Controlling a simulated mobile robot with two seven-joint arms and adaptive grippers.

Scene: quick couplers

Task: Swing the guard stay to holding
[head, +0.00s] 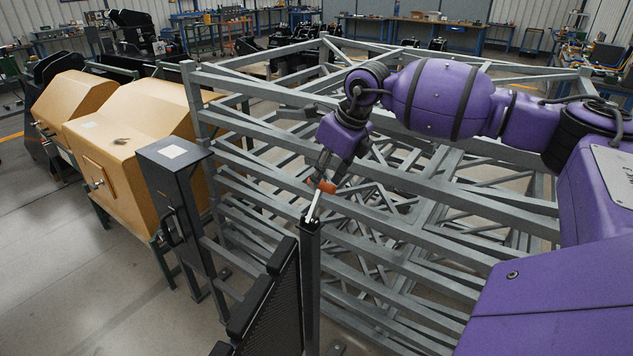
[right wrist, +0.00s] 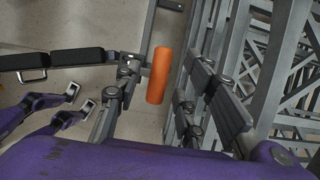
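The guard stay (head: 314,205) is a short pale bar rising at a tilt from the top of a dark post (head: 310,275), with an orange grip (head: 326,187) at its upper end. My right gripper (head: 331,168) reaches down to that grip from above. In the right wrist view the orange grip (right wrist: 158,76) lies between the spread fingers of my right gripper (right wrist: 165,82). A gap shows on either side of it, so the fingers look open around it. The black mesh guard panel (head: 272,308) stands beside the post.
A grey tubular frame (head: 420,185) fills the area behind and right of the post, close to my right arm. A dark cabinet post (head: 175,205) with a handle and tan housings (head: 130,150) stand at left. Bare floor (head: 110,300) lies at front left.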

